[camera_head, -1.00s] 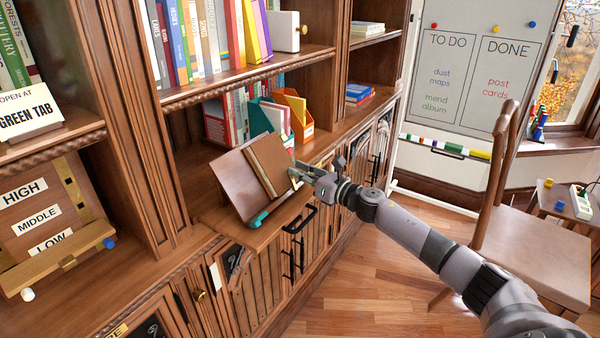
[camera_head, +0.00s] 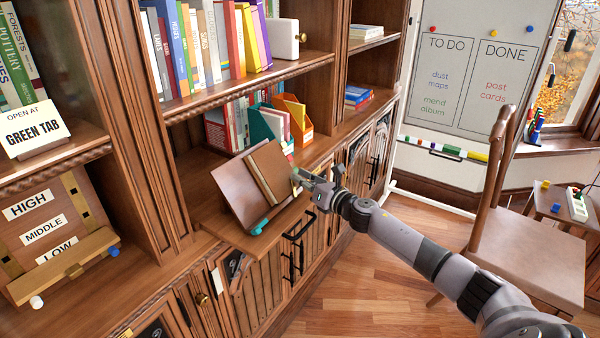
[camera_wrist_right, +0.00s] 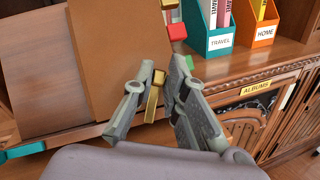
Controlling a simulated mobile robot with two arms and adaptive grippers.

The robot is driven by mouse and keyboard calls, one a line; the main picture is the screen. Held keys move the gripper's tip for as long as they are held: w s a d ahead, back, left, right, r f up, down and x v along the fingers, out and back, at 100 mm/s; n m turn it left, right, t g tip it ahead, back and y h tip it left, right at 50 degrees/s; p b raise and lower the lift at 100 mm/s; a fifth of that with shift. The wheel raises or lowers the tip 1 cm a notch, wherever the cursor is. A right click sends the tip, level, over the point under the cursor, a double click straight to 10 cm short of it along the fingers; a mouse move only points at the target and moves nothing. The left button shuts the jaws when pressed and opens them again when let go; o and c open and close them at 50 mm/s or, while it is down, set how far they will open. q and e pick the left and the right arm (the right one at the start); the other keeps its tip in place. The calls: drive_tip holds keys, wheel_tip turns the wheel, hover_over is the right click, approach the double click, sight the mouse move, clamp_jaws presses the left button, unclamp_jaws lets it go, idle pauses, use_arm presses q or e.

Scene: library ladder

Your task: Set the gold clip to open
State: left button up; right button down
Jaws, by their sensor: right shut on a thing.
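A tilted wooden book stand (camera_head: 234,192) on the pull-out shelf holds a brown book (camera_head: 270,170); both also show in the wrist view, the stand (camera_wrist_right: 32,88) left of the book (camera_wrist_right: 115,50). The small gold clip (camera_wrist_right: 153,104) is at the book's lower right edge. My right gripper (camera_head: 298,177) reaches this edge. In the wrist view its fingers (camera_wrist_right: 164,78) are closed around the gold clip. The clip is hidden by the fingers in the head view. A teal clip (camera_head: 259,226) is at the stand's lower edge. My left gripper is out of view.
Teal and orange file boxes (camera_head: 298,112) stand behind the book. Cabinet doors with black handles (camera_head: 298,228) lie below the shelf. A wooden chair (camera_head: 525,255) stands at right. The floor (camera_head: 360,285) between is clear.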

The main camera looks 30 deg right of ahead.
drive_tip(key=m+g+h+p, duration=0.1)
drive_tip(key=m+h+p, duration=0.1)
drive_tip(key=m+p, duration=0.2)
drive_tip(key=d+f+m+g+h+p, duration=0.1)
drive_tip(key=m+g+h+p, duration=0.1)
drive_tip(key=m+p, duration=0.2)
drive_tip(key=d+m+g+h+p, duration=0.1)
drive_tip(key=m+p, duration=0.3)
drive_tip(key=p, duration=0.4)
drive_tip(key=shift+s+d+f+m+h, duration=0.25)
drive_tip(key=shift+s+f+m+h, duration=0.05)
drive_tip(key=shift+h, duration=0.3)
drive_tip(key=shift+s+d+f+m+g+p, duration=0.15)
drive_tip(key=shift+f+m+g+p, duration=0.25)
drive_tip(key=shift+m+g+p, duration=0.45)
drive_tip(key=shift+f+m+p, duration=0.15)
drive_tip(key=shift+m+p, duration=0.1)
drive_tip(key=shift+p, duration=0.15)
drive_tip(key=shift+f, duration=0.1)
drive_tip(key=shift+s, duration=0.1)
drive_tip(key=c, duration=1.6)
unclamp_jaws()
drive_tip(key=shift+s, duration=0.1)
